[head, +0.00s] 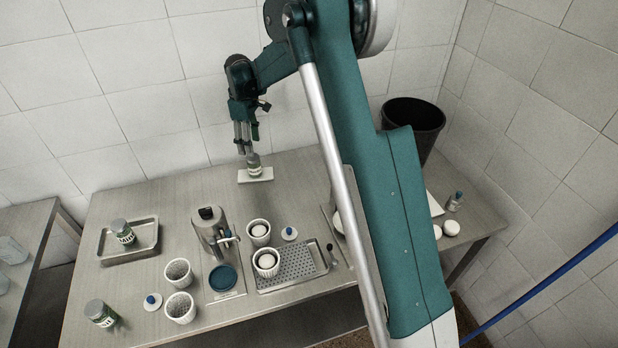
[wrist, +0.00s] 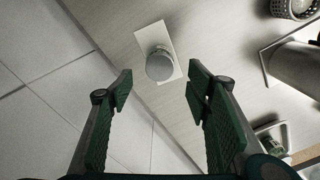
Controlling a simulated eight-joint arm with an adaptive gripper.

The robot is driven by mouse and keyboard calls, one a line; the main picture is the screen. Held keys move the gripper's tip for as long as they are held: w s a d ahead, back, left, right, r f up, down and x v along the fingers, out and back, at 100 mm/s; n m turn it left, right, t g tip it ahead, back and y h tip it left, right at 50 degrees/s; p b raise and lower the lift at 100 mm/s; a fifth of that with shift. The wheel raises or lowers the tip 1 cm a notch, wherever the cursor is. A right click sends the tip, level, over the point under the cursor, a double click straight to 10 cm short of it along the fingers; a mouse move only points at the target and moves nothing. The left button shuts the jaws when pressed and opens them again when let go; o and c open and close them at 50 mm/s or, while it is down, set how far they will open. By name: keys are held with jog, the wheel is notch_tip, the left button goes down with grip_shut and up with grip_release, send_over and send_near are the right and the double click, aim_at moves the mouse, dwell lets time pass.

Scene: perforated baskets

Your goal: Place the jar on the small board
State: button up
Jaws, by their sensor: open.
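A small jar with a grey lid (head: 253,161) stands upright on a small white board (head: 262,175) at the back of the steel table. In the wrist view the jar (wrist: 160,64) shows from above, with the white board (wrist: 150,36) around its base. My gripper (head: 245,148) is above the jar. In the wrist view my gripper (wrist: 158,88) is open, its two fingers apart on either side with nothing between their tips. The jar lies beyond the fingertips and looks untouched.
Two similar jars stand left, one in a metal tray (head: 103,250), one (head: 100,313) at the front edge. A metal machine (head: 208,228), perforated cups (head: 179,272) and a drip tray (head: 292,268) fill the middle. A black bin (head: 413,122) stands behind right. The table around the board is clear.

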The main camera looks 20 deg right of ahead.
jog(key=s+d+r+m+t, duration=0.2)
jog(key=s+d+r+m, duration=0.15)
jog(key=s+r, duration=0.7)
jog(key=s+d+r+m+t, duration=0.15)
jog(key=s+d+r, duration=0.25)
jog(key=s+r, duration=0.7)
jog(key=s+d+f+m+t, duration=0.1)
jog(key=s+d+m+t, duration=0.1)
jog(key=s, duration=1.2)
jog(key=s+d+f+m+t, duration=0.1)
jog(key=s+d+f+m, duration=0.1)
jog(key=s, duration=1.3)
jog(key=shift+s+d+f+m+t, duration=0.3)
jog(key=shift+d+m, duration=0.35)
jog(key=shift+m, duration=0.45)
